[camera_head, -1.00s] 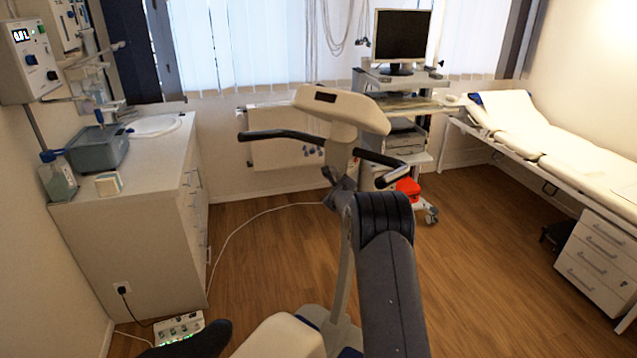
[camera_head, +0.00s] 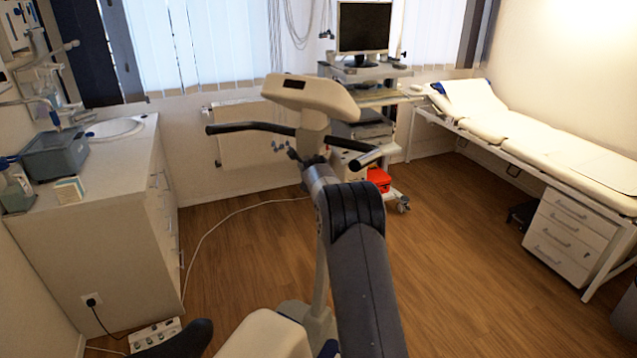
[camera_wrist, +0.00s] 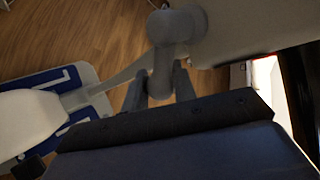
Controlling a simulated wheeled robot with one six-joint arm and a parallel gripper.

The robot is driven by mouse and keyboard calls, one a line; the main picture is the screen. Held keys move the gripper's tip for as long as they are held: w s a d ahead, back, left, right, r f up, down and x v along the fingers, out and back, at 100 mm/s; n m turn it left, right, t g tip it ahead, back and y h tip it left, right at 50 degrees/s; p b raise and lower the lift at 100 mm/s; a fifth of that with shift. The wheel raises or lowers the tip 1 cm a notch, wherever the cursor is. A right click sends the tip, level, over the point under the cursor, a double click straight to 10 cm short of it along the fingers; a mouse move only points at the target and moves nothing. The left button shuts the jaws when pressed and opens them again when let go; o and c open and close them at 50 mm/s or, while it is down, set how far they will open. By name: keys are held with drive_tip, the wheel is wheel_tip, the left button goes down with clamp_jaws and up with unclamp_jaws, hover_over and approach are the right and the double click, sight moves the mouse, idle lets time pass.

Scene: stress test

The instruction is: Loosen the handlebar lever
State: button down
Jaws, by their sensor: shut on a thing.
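The exercise bike's handlebar (camera_head: 250,127) is dark and curved, below a cream console (camera_head: 303,95). My arm reaches to the stem under the console and hides part of it. My gripper (camera_wrist: 160,86) has a finger on each side of a grey lever (camera_wrist: 163,62) and is shut on it. The lever runs up to a rounded grey head (camera_wrist: 178,25) in the wrist view. In the head view, the lever and the fingertips are too small and covered to make out clearly.
A cabinet (camera_head: 110,200) with a sink stands at left, a trolley with a monitor (camera_head: 364,28) behind the bike, and an examination couch (camera_head: 540,140) at right. A white cable (camera_head: 215,228) crosses the floor. Open wooden floor (camera_head: 470,260) lies to the right.

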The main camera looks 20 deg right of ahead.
drive_tip(key=shift+a+r, duration=0.15)
drive_tip(key=shift+r, duration=0.05)
idle(0.4)
drive_tip(key=c, duration=1.2)
unclamp_jaws()
drive_tip(key=shift+a, duration=0.1)
drive_tip(key=shift+d, duration=0.3)
drive_tip(key=shift+d+p, duration=0.1)
drive_tip(key=shift+p, duration=0.45)
drive_tip(key=shift+p, duration=0.45)
